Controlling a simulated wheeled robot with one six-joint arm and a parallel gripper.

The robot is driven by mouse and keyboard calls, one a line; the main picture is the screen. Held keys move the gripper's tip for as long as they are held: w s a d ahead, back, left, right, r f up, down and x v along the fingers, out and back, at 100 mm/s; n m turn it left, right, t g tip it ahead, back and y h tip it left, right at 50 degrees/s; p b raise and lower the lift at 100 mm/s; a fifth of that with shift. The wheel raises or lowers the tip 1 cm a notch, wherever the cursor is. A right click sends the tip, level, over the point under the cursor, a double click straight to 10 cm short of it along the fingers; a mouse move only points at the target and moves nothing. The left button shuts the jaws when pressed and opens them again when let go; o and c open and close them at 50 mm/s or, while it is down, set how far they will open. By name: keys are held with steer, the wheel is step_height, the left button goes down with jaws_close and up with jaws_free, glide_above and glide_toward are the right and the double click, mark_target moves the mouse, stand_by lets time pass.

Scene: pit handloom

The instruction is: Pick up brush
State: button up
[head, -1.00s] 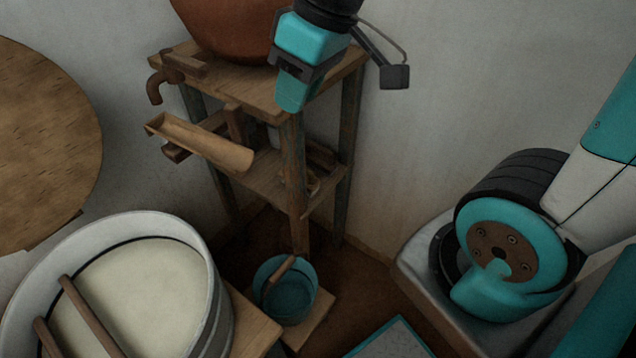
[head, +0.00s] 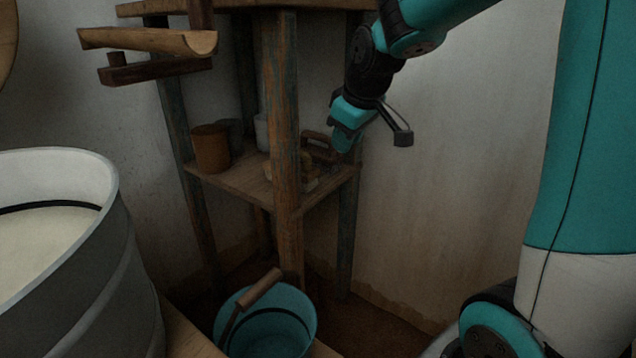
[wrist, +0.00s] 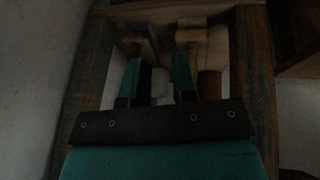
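My gripper (head: 346,138) is at the right side of the wooden stand's lower shelf (head: 235,182), in front of the wall. In the wrist view its two teal fingers (wrist: 158,82) are apart, with nothing clearly held between them. Small tan and yellowish items (head: 306,172) sit on the shelf behind the front post, just left of the gripper. One of them may be the brush, but the post and dim light hide its shape. A dark reddish handled object (head: 318,146) is close to the fingertips. The wrist view shows dim brown wooden shapes (wrist: 134,42) beyond the fingers.
The stand's front post (head: 285,120) is left of the gripper. A brown pot (head: 210,150) and a pale container (head: 262,132) share the shelf. A teal bucket (head: 268,312) stands below, and a large tub (head: 100,270) is at left. The wall right of the stand is clear.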

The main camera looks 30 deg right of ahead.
mark_target(318, 134)
steer(key=w+b, duration=0.1)
steer(key=w, duration=0.3)
steer(key=w+d+b, duration=0.1)
steer(key=w, duration=0.2)
steer(key=w+d+f+b, duration=0.1)
steer(key=w+b, duration=0.1)
steer(key=w, duration=0.2)
steer(key=shift+w+d, duration=0.2)
steer(key=shift+w, duration=0.15)
steer(key=b+x, duration=0.3)
steer(key=x, duration=0.2)
steer(key=shift+w, duration=0.2)
steer(key=shift+r, duration=0.1)
jaws_close()
